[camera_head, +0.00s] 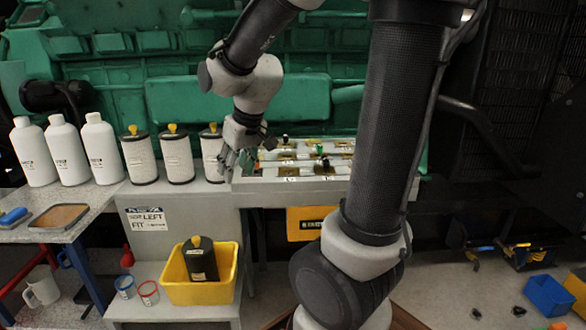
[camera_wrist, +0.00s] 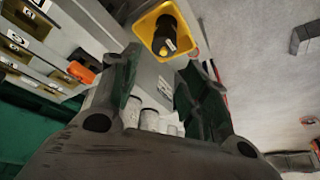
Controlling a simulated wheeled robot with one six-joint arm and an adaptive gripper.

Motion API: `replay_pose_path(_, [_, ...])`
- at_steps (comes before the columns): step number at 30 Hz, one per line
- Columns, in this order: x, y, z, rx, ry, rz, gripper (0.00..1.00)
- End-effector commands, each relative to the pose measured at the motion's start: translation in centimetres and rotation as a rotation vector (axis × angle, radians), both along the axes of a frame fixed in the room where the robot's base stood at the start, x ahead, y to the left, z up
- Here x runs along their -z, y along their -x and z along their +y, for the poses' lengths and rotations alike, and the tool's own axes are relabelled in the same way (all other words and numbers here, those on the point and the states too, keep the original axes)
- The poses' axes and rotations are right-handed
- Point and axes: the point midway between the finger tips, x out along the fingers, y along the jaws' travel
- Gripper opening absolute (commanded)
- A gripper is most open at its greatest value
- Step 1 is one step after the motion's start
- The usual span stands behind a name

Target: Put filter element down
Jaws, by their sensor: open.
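Three white filter elements with black end caps and yellow knobs stand upright in a row on the grey ledge in the head view: left (camera_head: 139,158), middle (camera_head: 177,156) and right (camera_head: 212,158). A dark filter element with a yellow knob (camera_head: 200,260) stands in a yellow bin (camera_head: 172,292) below; both also show in the wrist view, the dark element (camera_wrist: 165,38) inside the bin (camera_wrist: 147,22). My gripper (camera_head: 240,160) is beside the right white element, by the parts tray. In the wrist view my gripper (camera_wrist: 160,78) is open, with nothing between its fingertips. Pale cylinders show beyond its fingers, partly hidden.
Three white bottles (camera_head: 60,150) stand left of the filters. A compartmented tray (camera_head: 300,172) with small parts lies right of my gripper. A "LEFT FIT" sign (camera_head: 148,219) is below the ledge. Small cups (camera_head: 148,292) stand beside the bin. The green engine (camera_head: 150,60) is behind.

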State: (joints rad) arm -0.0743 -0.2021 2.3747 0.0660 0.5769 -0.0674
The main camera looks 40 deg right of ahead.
Motion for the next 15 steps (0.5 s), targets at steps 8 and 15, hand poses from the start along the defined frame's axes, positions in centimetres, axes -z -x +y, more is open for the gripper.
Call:
replay_pose_path(8, [-4.8, 13.6, -2.9, 0.074, 0.018, 0.007, 0.46])
replay_pose_path(15, [-5.0, 17.8, -3.7, 0.102, 0.027, 0.017, 0.46])
